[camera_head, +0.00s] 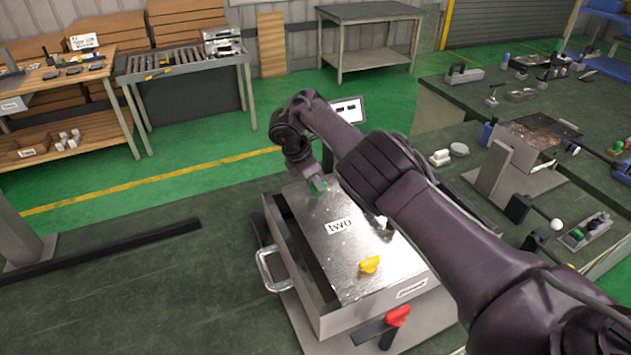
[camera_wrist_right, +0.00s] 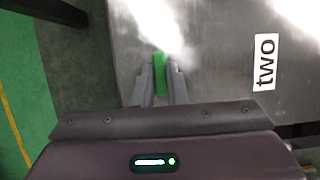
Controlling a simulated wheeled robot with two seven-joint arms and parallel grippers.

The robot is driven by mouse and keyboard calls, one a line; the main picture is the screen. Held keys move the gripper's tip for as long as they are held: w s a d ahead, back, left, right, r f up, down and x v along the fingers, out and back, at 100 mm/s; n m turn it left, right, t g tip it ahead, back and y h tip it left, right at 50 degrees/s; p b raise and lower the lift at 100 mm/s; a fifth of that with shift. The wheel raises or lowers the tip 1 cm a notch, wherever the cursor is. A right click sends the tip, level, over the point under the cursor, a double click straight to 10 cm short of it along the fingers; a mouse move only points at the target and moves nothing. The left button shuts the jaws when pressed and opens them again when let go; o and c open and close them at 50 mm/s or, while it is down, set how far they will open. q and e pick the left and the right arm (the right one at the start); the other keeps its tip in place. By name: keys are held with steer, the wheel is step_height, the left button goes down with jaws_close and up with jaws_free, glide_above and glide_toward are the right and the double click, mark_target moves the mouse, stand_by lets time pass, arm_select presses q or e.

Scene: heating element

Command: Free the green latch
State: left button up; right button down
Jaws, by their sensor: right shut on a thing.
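The green latch (camera_head: 319,185) sits near the far left corner of the metal lid marked "two" (camera_head: 340,250). My right gripper (camera_head: 316,181) reaches down over it, and the wrist and arm hide much of that corner. In the right wrist view, the green latch (camera_wrist_right: 160,73) stands between the two fingers of my right gripper (camera_wrist_right: 161,80), which are shut on it. The lid lies on a grey metal box (camera_head: 350,318) with a side handle (camera_head: 272,270). My left gripper does not show.
A yellow latch (camera_head: 370,265) is on the lid's near part. A red knob (camera_head: 398,316) stands at the box's front. A small screen (camera_head: 348,110) is behind the box. A cluttered green-topped bench (camera_head: 450,90) is at the right. The table left of the box is mostly clear.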

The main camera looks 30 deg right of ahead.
steer(key=c, duration=1.4)
jaws_free()
steer(key=shift+c, duration=0.2)
steer(key=v, duration=0.7)
steer(key=shift+r+b, duration=0.35)
steer(key=shift+r, duration=0.05)
steer(key=shift+a+r, duration=0.15)
